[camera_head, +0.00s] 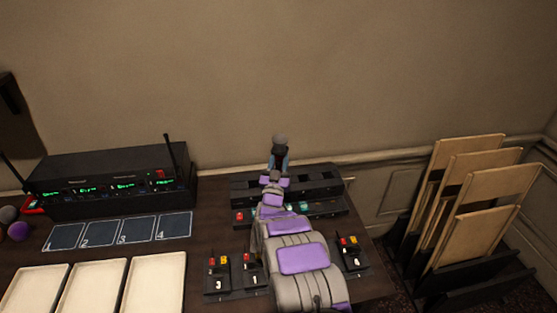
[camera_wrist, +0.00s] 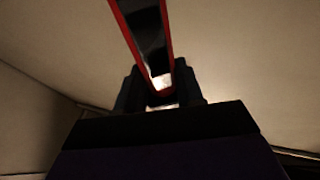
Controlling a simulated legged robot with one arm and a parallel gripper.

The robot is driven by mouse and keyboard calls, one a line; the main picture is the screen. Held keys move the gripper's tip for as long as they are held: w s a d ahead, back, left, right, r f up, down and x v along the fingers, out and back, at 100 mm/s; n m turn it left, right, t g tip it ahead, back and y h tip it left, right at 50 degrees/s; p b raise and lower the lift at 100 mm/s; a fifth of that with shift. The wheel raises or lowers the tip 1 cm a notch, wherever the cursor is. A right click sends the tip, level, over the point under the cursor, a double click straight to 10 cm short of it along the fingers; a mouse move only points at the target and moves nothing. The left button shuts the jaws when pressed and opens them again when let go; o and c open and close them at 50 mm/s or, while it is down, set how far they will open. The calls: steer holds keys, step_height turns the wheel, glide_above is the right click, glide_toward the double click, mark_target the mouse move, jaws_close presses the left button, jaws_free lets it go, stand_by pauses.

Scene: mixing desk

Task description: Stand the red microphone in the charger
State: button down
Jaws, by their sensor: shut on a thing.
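My gripper (camera_head: 279,161) is shut on a dark microphone with a grey head (camera_head: 280,140). The microphone is upright, head up, in the head view. In the wrist view the microphone (camera_wrist: 150,38) is a black bar with red edges, between the dark fingers of my gripper (camera_wrist: 160,88). The charger (camera_head: 322,186) is a long black block with slots at the back of the desk. My gripper and the microphone overlap its back edge in the picture. My arm hides part of the charger, and the microphone's lower end is hidden, so I cannot tell whether it touches a slot.
A black receiver (camera_head: 112,185) with green displays and antennas stands at the left. Numbered blue cards (camera_head: 137,229) and pale trays (camera_head: 155,285) lie before it. Round microphone heads (camera_head: 18,232) show at the left edge. Small numbered packs (camera_head: 217,272) flank my arm. Boards (camera_head: 480,215) lean at the right.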

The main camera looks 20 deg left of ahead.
steer(key=shift+f, duration=1.05)
steer(key=shift+c, duration=0.2)
jaws_free()
stand_by(0.5)
stand_by(0.6)
steer(key=shift+s, duration=0.15)
steer(key=shift+s+d+r, duration=0.1)
steer(key=shift+s+d, duration=0.1)
steer(key=shift+s, duration=0.8)
steer(key=shift+s+d, duration=0.15)
steer(key=shift+s, duration=1.6)
steer(key=s, duration=0.2)
steer(key=s+d, duration=0.1)
steer(key=s, duration=0.1)
steer(key=shift+r, duration=0.4)
